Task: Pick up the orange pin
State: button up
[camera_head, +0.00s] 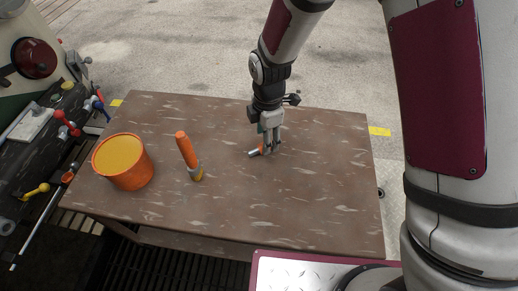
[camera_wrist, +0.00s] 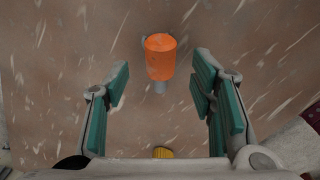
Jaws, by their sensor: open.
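My gripper (camera_head: 268,149) points down, low over the right-centre of the brown table in the head view. Its two teal-padded fingers stand apart with nothing held in the wrist view (camera_wrist: 161,90). A small orange pin with a grey shank (camera_wrist: 160,58) shows there, centred between the fingers and towards their tips. Another orange pin-like piece (camera_head: 187,150), with a grey collar and yellow foot, stands slightly tilted on the table further left.
An orange bucket (camera_head: 121,174) with a yellow-orange inside stands at the left of the brown table (camera_head: 290,205). The table's front right is clear. A bench with coloured levers (camera_head: 68,122) lies beyond the left edge. A small yellow piece (camera_wrist: 163,152) shows low in the wrist view.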

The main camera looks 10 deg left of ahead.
aim_at(260, 149)
notch_tip(260, 149, down, 4)
jog(key=shift+w+f+b, duration=0.1)
jog(key=shift+w+b, duration=0.05)
jog(key=shift+b, duration=0.35)
grip_shut()
jog(key=shift+r, duration=0.2)
